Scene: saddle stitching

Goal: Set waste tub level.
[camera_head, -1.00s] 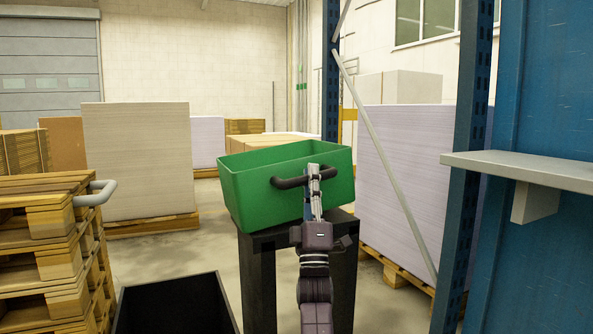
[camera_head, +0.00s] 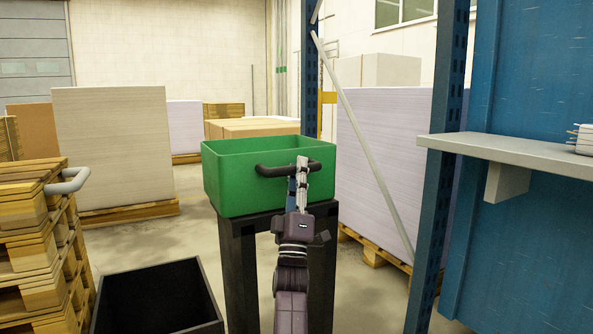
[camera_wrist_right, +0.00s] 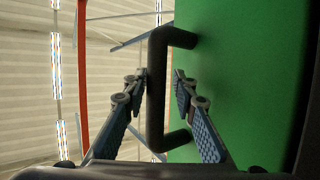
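The green waste tub (camera_head: 240,185) stands level on top of a black stand (camera_head: 238,270) in the head view. Its dark handle (camera_head: 272,169) is on the side facing me. My right gripper (camera_head: 302,168) is at the handle. In the right wrist view the handle (camera_wrist_right: 156,95) passes between the two fingers of the right gripper (camera_wrist_right: 161,76). The fingers are apart, with a visible gap between the handle and the finger on the tub side. The green tub wall (camera_wrist_right: 245,80) fills the right of that view. My left gripper is not in view.
A black open bin (camera_head: 158,298) stands on the floor left of the stand. Stacked pallets (camera_head: 30,250) with a grey handle are at the left. A blue rack post (camera_head: 437,170) and a grey shelf (camera_head: 500,150) are at the right. Paper stacks stand behind.

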